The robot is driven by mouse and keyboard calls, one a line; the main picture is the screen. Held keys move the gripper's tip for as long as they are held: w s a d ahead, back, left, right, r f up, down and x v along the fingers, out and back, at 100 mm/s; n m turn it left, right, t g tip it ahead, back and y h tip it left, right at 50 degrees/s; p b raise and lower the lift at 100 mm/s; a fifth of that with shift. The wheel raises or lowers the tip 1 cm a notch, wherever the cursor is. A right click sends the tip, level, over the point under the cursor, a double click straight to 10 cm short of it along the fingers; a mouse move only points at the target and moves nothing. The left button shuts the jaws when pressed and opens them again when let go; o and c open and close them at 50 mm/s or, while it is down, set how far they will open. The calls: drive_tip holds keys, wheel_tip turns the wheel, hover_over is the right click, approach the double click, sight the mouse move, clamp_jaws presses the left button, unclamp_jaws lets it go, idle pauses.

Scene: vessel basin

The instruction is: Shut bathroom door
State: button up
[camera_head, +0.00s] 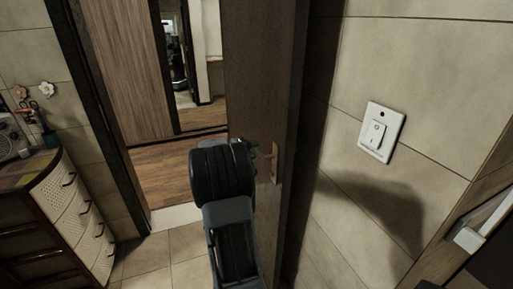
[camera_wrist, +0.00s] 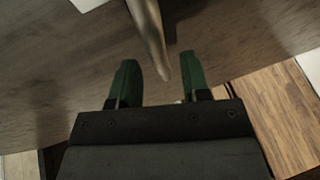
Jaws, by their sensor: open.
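The bathroom door (camera_head: 262,75) is a dark brown wooden panel. It stands open, close to the tiled wall on the right, with the doorway to its left. Its metal handle (camera_head: 274,163) shows just right of my arm in the head view. In the wrist view the door's wood face (camera_wrist: 50,85) fills much of the picture, and the handle (camera_wrist: 148,30) reaches down between my fingers. My gripper (camera_wrist: 158,58) is open, its two green fingers on either side of the handle's end, with gaps showing.
The doorway opens onto a wood floor (camera_head: 180,157) and a wooden cabinet (camera_head: 130,65). A dresser (camera_head: 75,210) stands at the left. A light switch (camera_head: 381,131) is on the right wall. Tiled floor (camera_head: 160,255) is clear between dresser and my arm.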

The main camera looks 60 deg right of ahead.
drive_tip(key=shift+x, duration=1.35)
clamp_jaws()
